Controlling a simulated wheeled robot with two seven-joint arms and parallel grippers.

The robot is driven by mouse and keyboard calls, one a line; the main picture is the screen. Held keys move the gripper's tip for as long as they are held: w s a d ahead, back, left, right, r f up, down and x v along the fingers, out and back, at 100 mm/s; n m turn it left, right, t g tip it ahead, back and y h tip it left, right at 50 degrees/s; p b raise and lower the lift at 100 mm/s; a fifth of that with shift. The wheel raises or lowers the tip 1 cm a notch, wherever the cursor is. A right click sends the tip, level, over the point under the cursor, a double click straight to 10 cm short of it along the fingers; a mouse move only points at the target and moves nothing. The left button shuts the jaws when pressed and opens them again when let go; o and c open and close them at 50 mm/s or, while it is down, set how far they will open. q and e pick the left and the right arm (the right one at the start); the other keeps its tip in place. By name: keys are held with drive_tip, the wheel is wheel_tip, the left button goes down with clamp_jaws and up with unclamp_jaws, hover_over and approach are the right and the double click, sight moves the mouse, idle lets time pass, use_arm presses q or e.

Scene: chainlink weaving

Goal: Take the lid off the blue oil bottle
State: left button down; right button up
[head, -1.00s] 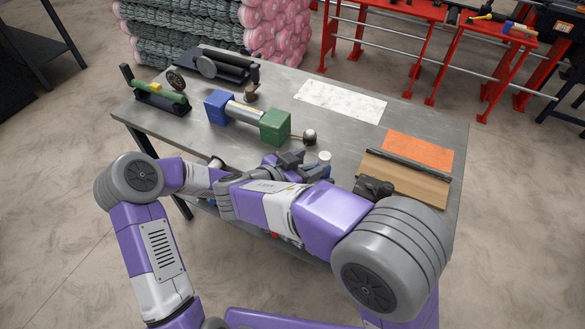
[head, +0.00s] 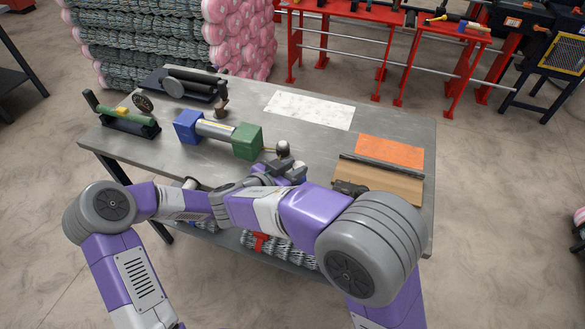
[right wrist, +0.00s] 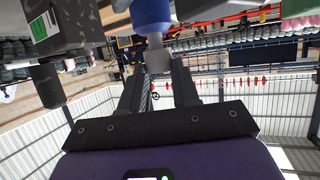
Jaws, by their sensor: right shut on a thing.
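In the right wrist view the blue oil bottle (right wrist: 150,14) shows at the top edge, with a pale neck and a greyish lid (right wrist: 158,60) towards me. The picture is upside down, and the lid looks joined to the bottle. My right gripper (right wrist: 158,78) has a finger on each side of the lid and is shut on it. In the head view my right gripper (head: 290,170) is at the table's near side, and the bottle is hidden or too small to tell there. My left gripper is not visible behind the right arm.
On the metal table (head: 330,150) stand a blue block (head: 188,126) and green block (head: 247,140) joined by a silver cylinder, close to my right gripper. A round-topped knob (head: 283,149) is just behind it. A brown board (head: 385,183) lies to the right.

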clamp_jaws()
drive_tip(key=shift+r, duration=0.2)
idle(0.4)
drive_tip(key=shift+r, duration=1)
wheel_tip(320, 180, up, 4)
drive_tip(key=shift+f, duration=0.1)
